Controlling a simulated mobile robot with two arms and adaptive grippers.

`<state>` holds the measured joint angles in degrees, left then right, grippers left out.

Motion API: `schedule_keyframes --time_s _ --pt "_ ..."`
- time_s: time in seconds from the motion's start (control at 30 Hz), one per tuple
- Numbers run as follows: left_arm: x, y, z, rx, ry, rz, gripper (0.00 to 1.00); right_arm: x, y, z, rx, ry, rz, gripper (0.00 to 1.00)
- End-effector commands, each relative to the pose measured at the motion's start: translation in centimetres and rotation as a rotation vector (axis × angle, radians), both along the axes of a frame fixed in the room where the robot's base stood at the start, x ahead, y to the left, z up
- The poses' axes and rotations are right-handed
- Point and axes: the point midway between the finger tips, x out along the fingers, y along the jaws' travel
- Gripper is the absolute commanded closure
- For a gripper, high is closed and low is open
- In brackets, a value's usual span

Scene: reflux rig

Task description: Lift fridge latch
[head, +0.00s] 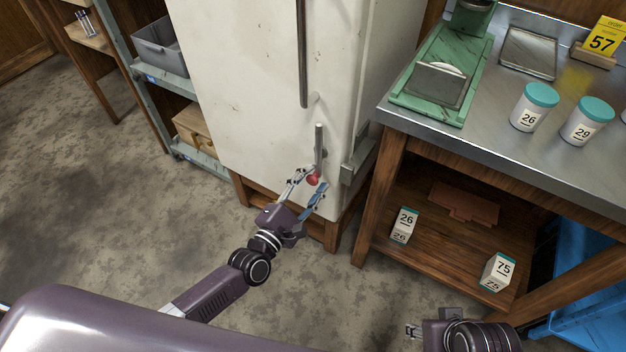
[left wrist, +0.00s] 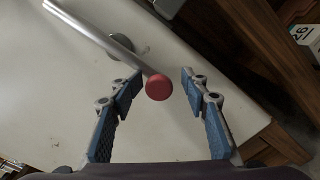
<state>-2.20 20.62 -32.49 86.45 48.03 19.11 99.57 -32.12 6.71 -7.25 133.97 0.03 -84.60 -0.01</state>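The white fridge (head: 255,90) stands upright in the middle of the head view. Its latch (head: 319,148) is a short metal bar with a red knob (head: 313,179) at its lower end. My left gripper (head: 308,186) is open at the red knob. In the left wrist view the red knob (left wrist: 158,87) lies between the spread blue-padded fingers (left wrist: 161,92), closer to the left one, and the latch bar (left wrist: 110,45) runs up and left. I cannot tell whether a finger touches the knob. My right gripper (head: 412,331) is at the bottom edge, partly in view.
A wooden workbench with a metal top (head: 478,133) stands right of the fridge, with white jars (head: 533,107) and a green tray (head: 412,97) on it. Boxes sit on its lower shelf (head: 450,245). A shelf rack (head: 150,75) is at the left. Floor in front is clear.

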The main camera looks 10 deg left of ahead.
Motion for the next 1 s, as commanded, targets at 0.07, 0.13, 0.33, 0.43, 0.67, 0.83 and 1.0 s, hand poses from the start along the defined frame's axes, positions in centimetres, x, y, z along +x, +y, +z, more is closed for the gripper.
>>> schedule_keyframes --time_s 0.07,0.13,0.33,0.43,0.67,0.83,1.0 --pt "-0.8 0.3 -0.2 0.001 0.003 0.000 0.59 0.0 0.0 0.0 0.000 -0.001 0.000 0.60" --pt "-1.8 0.7 -0.3 0.003 0.005 0.001 0.59 0.0 0.0 0.1 -0.001 -0.001 0.000 0.60" --pt "-5.8 2.2 -0.3 0.003 0.005 -0.001 0.59 0.1 0.0 0.1 -0.001 -0.002 0.000 0.60" --pt "-7.7 2.9 -0.3 0.003 0.006 -0.002 0.59 0.1 0.0 0.1 -0.001 -0.002 0.000 0.60" --pt "-10.5 3.8 -0.2 0.000 0.003 -0.001 0.59 0.1 0.0 0.1 -0.001 -0.002 0.000 0.60" --pt "-11.0 4.1 -0.1 -0.001 0.001 -0.001 0.59 0.1 0.0 0.1 0.000 -0.002 -0.001 0.60" --pt "-11.0 4.1 -0.1 -0.002 0.001 -0.001 0.59 0.1 0.0 0.1 0.000 -0.003 -0.001 0.60"
